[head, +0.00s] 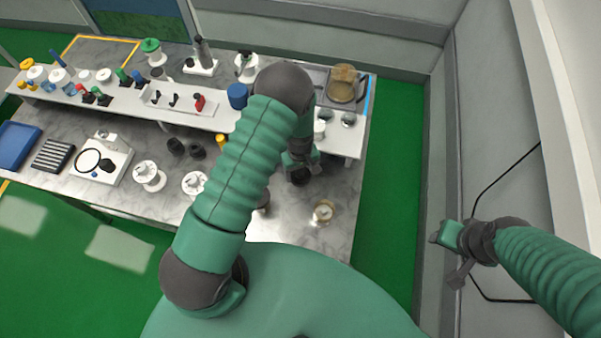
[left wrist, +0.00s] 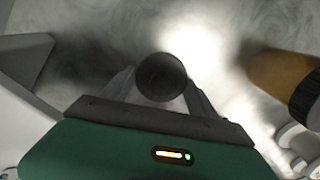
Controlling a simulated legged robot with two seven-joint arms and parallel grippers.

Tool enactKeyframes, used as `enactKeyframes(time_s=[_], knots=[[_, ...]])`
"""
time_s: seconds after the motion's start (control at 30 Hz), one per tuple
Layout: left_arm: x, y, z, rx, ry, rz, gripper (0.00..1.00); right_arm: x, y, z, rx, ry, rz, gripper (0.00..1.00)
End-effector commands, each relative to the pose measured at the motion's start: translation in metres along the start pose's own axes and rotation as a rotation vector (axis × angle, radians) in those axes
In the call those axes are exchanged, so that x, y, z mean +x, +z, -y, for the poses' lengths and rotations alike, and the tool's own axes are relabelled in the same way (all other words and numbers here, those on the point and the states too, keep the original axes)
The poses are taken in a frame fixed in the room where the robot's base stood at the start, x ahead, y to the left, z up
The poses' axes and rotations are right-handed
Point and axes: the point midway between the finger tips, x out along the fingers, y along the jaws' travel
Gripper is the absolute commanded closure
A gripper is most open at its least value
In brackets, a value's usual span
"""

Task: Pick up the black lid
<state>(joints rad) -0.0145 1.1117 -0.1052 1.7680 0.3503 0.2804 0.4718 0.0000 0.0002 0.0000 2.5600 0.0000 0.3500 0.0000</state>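A round black lid (head: 300,176) is on the right part of the grey marble table, below the end of my left arm. In the left wrist view the black lid (left wrist: 161,76) sits between the two fingers of my left gripper (left wrist: 160,84), with a fingertip close against each side. I cannot tell whether the fingers press on it. In the head view my left gripper (head: 301,161) is directly over the lid and partly hidden by the arm. My right gripper (head: 455,258) is off the table at the right, by the grey wall, with nothing visible in it.
A small white and tan piece (head: 323,212) stands on the table near the lid. An orange-brown bottle (left wrist: 285,78) shows to the right in the wrist view. A white raised shelf (head: 340,138) lies behind. Two dark cups (head: 197,150) and white spools stand further left.

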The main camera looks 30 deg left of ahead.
Motion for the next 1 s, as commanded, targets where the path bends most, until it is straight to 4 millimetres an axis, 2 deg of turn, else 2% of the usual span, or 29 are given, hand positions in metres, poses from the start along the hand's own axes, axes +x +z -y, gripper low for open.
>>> enactKeyframes(time_s=[0.03, 0.3, 0.53, 0.67, 1.0], knots=[[-0.001, -0.001, 0.0, -0.001, 0.001, -0.002, 0.4, 0.0, 0.0, 0.0, 0.0, 0.0, 0.0, 0.58], [-0.001, -0.001, 0.0, -0.001, 0.0, -0.002, 0.73, 0.0, 0.0, 0.0, 0.0, 0.0, 0.0, 0.58], [-0.002, -0.001, 0.0, -0.001, 0.0, -0.002, 0.73, 0.0, 0.0, 0.0, 0.0, 0.0, 0.0, 0.58], [-0.012, -0.001, -0.001, -0.001, 0.001, -0.003, 0.73, 0.004, 0.001, 0.0, 0.0, 0.0, 0.0, 0.58], [-0.082, -0.001, -0.001, 0.001, 0.003, -0.004, 0.73, 0.018, 0.004, 0.0, 0.0, 0.0, 0.0, 0.58]])
